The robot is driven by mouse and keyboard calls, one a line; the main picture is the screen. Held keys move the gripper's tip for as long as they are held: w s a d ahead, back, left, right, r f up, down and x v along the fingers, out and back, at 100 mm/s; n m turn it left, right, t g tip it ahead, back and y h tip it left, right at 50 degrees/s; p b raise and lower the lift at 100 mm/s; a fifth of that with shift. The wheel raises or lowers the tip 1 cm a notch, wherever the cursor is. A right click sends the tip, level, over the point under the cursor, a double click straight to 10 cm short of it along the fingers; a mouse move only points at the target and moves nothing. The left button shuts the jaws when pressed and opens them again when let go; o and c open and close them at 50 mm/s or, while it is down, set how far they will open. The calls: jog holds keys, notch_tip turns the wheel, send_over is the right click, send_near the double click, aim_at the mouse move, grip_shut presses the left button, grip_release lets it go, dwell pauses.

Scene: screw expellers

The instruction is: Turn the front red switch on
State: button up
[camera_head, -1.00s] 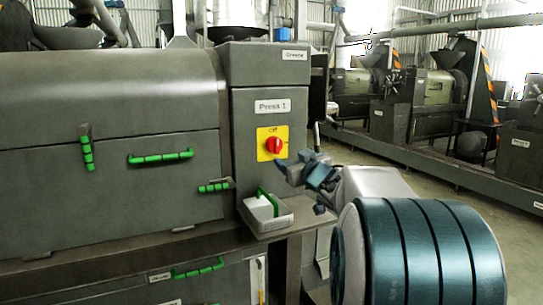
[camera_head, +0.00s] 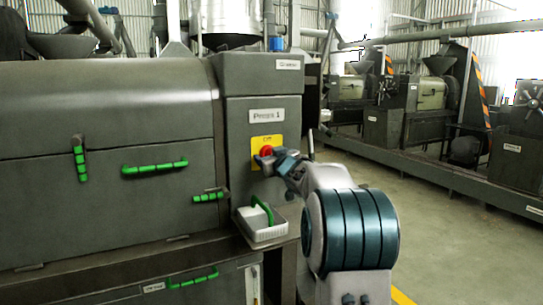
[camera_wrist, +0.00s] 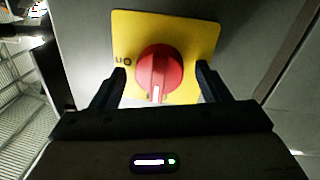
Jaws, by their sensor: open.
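The red rotary switch (camera_head: 266,151) sits on a yellow plate (camera_head: 257,143) on the front of the grey Press 1 cabinet. In the wrist view the red switch (camera_wrist: 159,73) is in the middle, its ridge and white mark pointing down toward my gripper. The word "On" shows on the yellow plate (camera_wrist: 201,30), left of the knob. My gripper (camera_wrist: 162,80) is open, with one dark finger on each side of the knob. In the head view my gripper (camera_head: 268,160) covers the lower part of the switch. I cannot tell whether the fingers touch it.
Green handles (camera_head: 155,168) stick out from the press's doors at left. The floor (camera_head: 440,225) to the right is open, with more presses behind.

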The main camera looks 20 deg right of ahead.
jog(key=c, duration=1)
jog(key=shift+o, duration=0.2)
jog(key=shift+r+p, duration=0.1)
jog(key=shift+p, duration=0.3)
jog(key=m+p, duration=0.1)
jog(key=p, duration=0.1)
jog(key=m+p, duration=0.1)
jog(key=p, duration=0.1)
jog(key=shift+r+m, duration=0.3)
jog(key=m+p, duration=0.3)
jog(key=p, duration=0.1)
jog(key=m+p, duration=0.3)
jog(key=p, duration=0.2)
jog(key=shift+d+g+y, duration=0.15)
jog(key=shift+g+y, duration=0.15)
jog(key=m+p, duration=0.4)
jog(key=p, duration=0.1)
jog(key=shift+f+m+y+p, duration=0.15)
jog(key=shift+m+y+p, duration=0.1)
jog(key=shift+m+p, duration=0.75)
jog(key=shift+f+m+y+p, duration=0.1)
jog(key=shift+m+y+p, duration=0.15)
jog(key=shift+m+p, duration=0.7)
jog(key=shift+m, duration=0.35)
